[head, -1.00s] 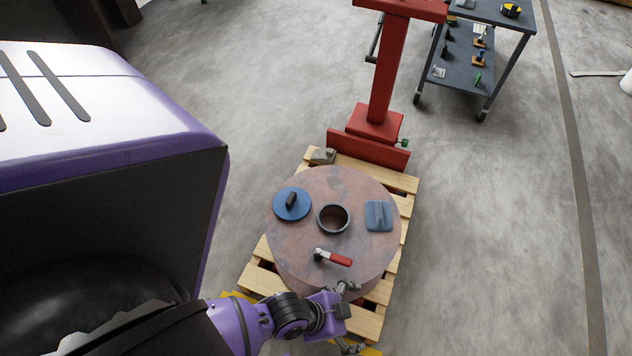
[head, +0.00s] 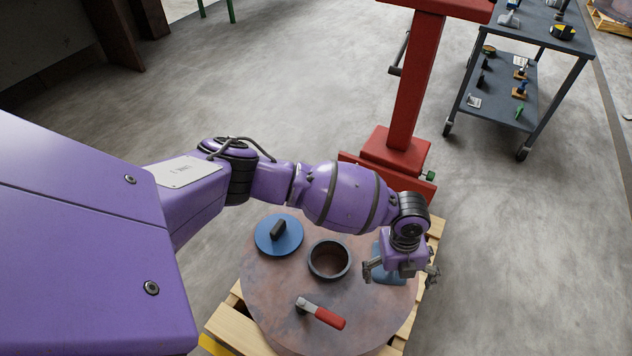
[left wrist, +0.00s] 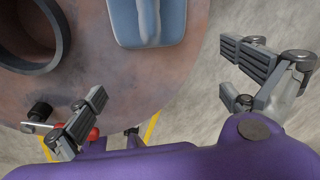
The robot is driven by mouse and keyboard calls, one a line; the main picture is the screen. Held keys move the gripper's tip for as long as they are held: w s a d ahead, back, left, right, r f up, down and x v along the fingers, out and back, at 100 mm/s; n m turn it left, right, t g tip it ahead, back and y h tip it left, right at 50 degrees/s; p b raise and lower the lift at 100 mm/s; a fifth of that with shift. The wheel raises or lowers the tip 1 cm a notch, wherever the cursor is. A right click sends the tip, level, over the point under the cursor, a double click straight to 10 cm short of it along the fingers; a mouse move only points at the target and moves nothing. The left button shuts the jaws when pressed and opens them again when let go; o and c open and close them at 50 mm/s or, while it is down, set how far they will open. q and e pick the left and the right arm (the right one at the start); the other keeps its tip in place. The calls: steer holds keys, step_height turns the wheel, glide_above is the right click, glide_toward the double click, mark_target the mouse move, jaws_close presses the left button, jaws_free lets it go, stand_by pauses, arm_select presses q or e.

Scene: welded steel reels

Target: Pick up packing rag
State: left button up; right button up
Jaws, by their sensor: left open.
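The packing rag, a folded blue-grey cloth (head: 387,268), lies flat on the right part of the round rusty reel face. In the head view it is partly hidden under my left gripper (head: 400,273). In the left wrist view the rag (left wrist: 146,22) shows at the top, cut off by the picture edge. The left gripper's two fingers (left wrist: 163,78) are wide apart with nothing between them. They are above the reel, beside the rag, not closed on it. My right gripper is in neither view.
On the reel face (head: 262,294) are a blue disc with a dark handle (head: 279,235), a raised central collar (head: 329,260) and a red-handled clamp (head: 321,313). A red steel post (head: 411,90) stands behind the pallet (head: 238,330). A grey cart (head: 500,85) stands further back.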

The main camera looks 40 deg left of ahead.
arm_select(q)
steer(key=shift+m+y, duration=0.8)
steer(key=shift+m, duration=0.1)
steer(key=w+a+b, duration=0.1)
steer(key=w, duration=0.1)
steer(key=w+a+r, duration=0.1)
steer(key=w+a, duration=0.1)
steer(key=w+a+r+b, duration=0.1)
steer(key=w, duration=0.2)
steer(key=shift+a+r+b, duration=0.2)
steer(key=shift+r+b, duration=0.05)
steer(key=shift+b, duration=0.05)
steer(key=shift+f+b, duration=0.5)
steer(key=shift+f, duration=0.9)
steer(key=f, duration=0.1)
steer(key=f+b, duration=0.1)
steer(key=f, duration=0.2)
steer(key=shift+s+d+f+b, duration=0.1)
steer(key=shift+s+f+b, duration=0.15)
steer(key=shift+f+b, duration=0.1)
steer(key=shift+r, duration=0.1)
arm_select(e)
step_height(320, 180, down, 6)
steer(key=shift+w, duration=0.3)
arm_select(q)
steer(key=shift+c, duration=0.4)
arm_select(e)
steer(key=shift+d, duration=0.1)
